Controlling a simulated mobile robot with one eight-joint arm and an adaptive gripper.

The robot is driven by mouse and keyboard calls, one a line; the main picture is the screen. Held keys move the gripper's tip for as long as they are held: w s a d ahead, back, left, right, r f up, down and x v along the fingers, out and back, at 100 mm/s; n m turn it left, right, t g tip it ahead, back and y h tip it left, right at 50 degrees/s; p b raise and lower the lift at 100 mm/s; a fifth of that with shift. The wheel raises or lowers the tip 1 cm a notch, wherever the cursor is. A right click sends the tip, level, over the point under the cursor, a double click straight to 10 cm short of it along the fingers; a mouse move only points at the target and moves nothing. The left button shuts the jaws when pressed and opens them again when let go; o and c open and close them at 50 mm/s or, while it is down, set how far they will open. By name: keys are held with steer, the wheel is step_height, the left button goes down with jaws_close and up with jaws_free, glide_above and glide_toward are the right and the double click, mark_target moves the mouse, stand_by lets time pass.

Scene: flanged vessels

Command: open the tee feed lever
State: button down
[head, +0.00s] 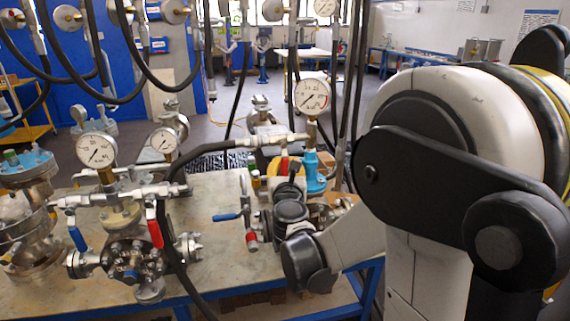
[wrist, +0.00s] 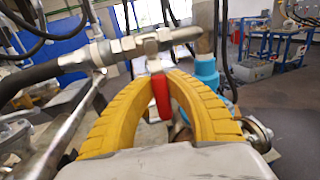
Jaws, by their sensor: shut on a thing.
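The tee feed lever has a red handle (wrist: 160,95) that points down from a metal valve fitting in the wrist view. My gripper (wrist: 166,76), with its yellow ribbed fingers, is shut on this handle, one finger on each side. In the head view the red handle (head: 284,165) shows as a small patch beside my gripper's yellow finger (head: 272,168). The valve sits on a horizontal metal line (head: 272,140) between a black hose and a blue fitting (head: 312,172). The wrist partly hides the grip in the head view.
A pressure gauge (head: 312,95) stands above the blue fitting. A blue-handled valve (head: 228,216) is left of my wrist. A flanged vessel (head: 130,262) with blue and red levers stands farther left on the table (head: 215,185). Black hoses hang close around the gripper.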

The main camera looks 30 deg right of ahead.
mark_target(264, 145)
steer(key=shift+a+m, duration=0.15)
steer(key=shift+m, duration=0.15)
steer(key=shift+w+a+r+m+g+y+p, duration=0.2)
steer(key=shift+a+r+m+y+p, duration=0.7)
steer(key=shift+m, duration=1.65)
steer(key=shift+w+a+r+m+g+y+p, duration=0.1)
steer(key=shift+w+a+r+m+y+p, duration=0.2)
steer(key=shift+a+r+m+p, duration=1.4)
steer(key=shift+w+d+f+m+g+y+p, duration=0.15)
steer(key=shift+d+m+y+p, duration=0.45)
steer(key=shift+m, duration=2.75)
steer(key=shift+w+a, duration=0.1)
steer(key=shift+a, duration=0.1)
steer(key=c, duration=1.3)
jaws_free()
steer(key=shift+c, duration=0.2)
steer(key=v, duration=1.2)
